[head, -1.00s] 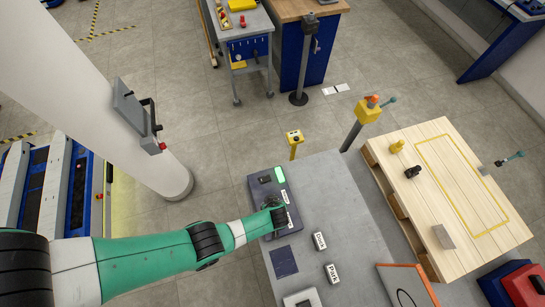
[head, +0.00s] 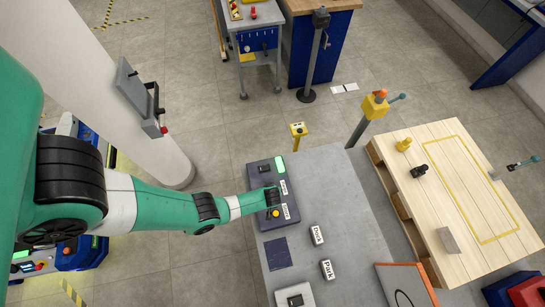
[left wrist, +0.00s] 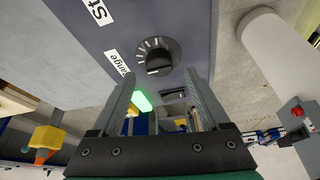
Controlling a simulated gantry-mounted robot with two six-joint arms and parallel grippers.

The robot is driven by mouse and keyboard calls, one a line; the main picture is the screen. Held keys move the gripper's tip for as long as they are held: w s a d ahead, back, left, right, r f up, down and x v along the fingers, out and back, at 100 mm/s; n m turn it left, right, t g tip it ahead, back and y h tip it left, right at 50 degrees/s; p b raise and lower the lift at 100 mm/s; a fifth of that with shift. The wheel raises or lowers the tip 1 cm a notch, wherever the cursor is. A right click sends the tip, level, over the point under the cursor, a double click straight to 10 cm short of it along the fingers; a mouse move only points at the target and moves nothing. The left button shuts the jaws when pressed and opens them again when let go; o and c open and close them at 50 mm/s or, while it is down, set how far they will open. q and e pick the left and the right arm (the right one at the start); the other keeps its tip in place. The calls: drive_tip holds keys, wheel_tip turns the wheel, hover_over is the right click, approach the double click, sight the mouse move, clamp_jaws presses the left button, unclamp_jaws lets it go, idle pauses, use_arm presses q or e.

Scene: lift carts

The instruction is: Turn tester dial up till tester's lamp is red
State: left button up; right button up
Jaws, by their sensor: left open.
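The tester (head: 262,172) is a dark box along the left edge of the grey table, with a lit green lamp (head: 281,165) at its far end. In the left wrist view the tester panel (left wrist: 195,25) carries a black round dial (left wrist: 157,56) with pale tick marks and a label reading "ange". The lamp also glows green there (left wrist: 142,102). My left gripper (left wrist: 163,76) is open, its fingertips on either side just short of the dial; contact is not visible. In the head view my left gripper (head: 272,193) hides the dial. My right gripper is not in view.
A yellow knob (head: 276,213) sits on the tester's near part. Two labelled blocks (head: 317,235) and a grey switch box (head: 295,297) stand on the table. A yellow-topped post (head: 375,105) and a wooden pallet (head: 450,190) are to the right. A white column (head: 130,110) is left.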

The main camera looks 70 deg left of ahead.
use_arm(q)
drive_tip(key=b+x, duration=0.1)
drive_tip(key=x, duration=0.2)
drive_tip(key=shift+b, duration=0.3)
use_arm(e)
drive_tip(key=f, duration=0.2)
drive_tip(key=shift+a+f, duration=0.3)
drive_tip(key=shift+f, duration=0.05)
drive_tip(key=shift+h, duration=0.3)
